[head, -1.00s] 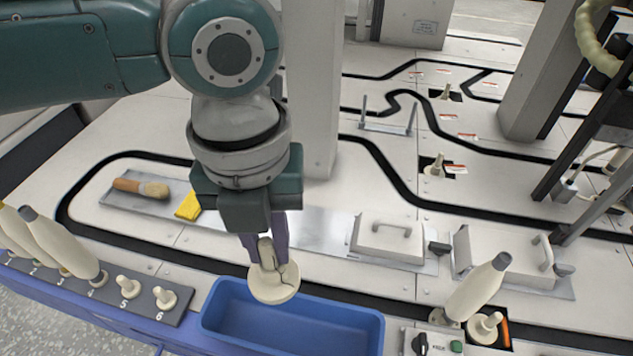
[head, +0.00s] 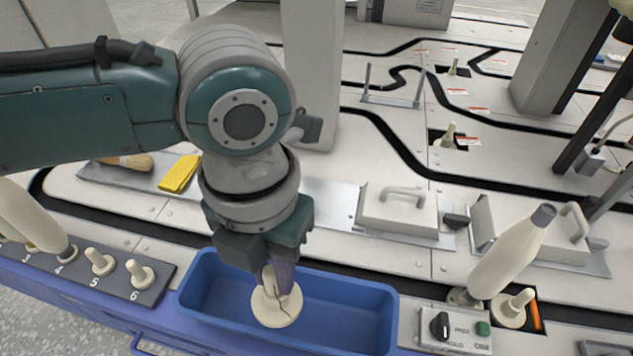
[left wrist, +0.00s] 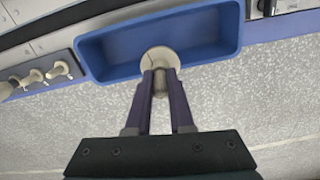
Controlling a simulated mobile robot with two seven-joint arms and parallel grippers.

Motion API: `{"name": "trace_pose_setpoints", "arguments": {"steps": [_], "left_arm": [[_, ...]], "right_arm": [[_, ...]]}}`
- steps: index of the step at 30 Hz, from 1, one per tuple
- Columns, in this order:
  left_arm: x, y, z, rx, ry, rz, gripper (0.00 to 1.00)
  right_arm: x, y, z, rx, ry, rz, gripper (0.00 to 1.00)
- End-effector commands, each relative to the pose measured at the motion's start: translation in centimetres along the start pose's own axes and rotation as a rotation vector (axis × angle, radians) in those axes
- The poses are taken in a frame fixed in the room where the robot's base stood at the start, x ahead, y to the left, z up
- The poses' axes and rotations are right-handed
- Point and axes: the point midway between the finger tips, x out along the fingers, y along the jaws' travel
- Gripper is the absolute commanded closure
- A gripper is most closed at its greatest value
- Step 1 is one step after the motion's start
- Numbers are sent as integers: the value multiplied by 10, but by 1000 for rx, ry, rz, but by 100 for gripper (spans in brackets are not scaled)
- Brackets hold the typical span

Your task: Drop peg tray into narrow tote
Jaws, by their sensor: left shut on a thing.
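The peg tray (head: 277,307) is a cream round disc with a peg. My left gripper (head: 272,275) is shut on its peg, fingers pointing down. The disc hangs in front of or over the narrow tote (head: 345,285), a long blue open bin at the front edge of the table. The left wrist view shows the disc (left wrist: 160,57) between the fingertips of my gripper (left wrist: 161,75), overlapping the tote's rim (left wrist: 205,65) in the picture. I cannot tell its exact height above the tote. The visible tote floor is empty. My right gripper is not in view.
A numbered peg rack (head: 85,270) stands left of the tote. A control box with a knob (head: 455,330) is to its right, near a tall cream bobbin (head: 512,255) and another peg tray (head: 513,308). Metal-handled covers (head: 398,210), a yellow cloth (head: 180,173) and a brush (head: 128,161) lie behind.

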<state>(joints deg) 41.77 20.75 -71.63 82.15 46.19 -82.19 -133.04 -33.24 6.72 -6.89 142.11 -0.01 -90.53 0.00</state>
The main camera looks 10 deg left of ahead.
Motion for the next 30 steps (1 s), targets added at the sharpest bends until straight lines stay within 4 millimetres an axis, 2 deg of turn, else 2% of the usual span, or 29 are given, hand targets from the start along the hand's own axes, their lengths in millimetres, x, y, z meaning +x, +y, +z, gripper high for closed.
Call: {"name": "trace_pose_setpoints", "arguments": {"steps": [6, 7, 16, 24, 26, 30], "left_arm": [[0, 0, 0, -1, 0, 0, 100], [0, 0, 0, -1, 0, 0, 77], [0, 0, 0, -1, 0, 0, 44], [-3, 0, 0, -1, 0, 0, 44], [-9, 0, 0, -1, -1, 0, 44], [-36, 1, 1, 0, -2, 0, 44]], "right_arm": [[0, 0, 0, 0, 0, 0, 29], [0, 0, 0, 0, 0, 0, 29], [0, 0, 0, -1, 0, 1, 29], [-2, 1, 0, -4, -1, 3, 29], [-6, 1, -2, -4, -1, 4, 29], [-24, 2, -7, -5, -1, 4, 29]]}}
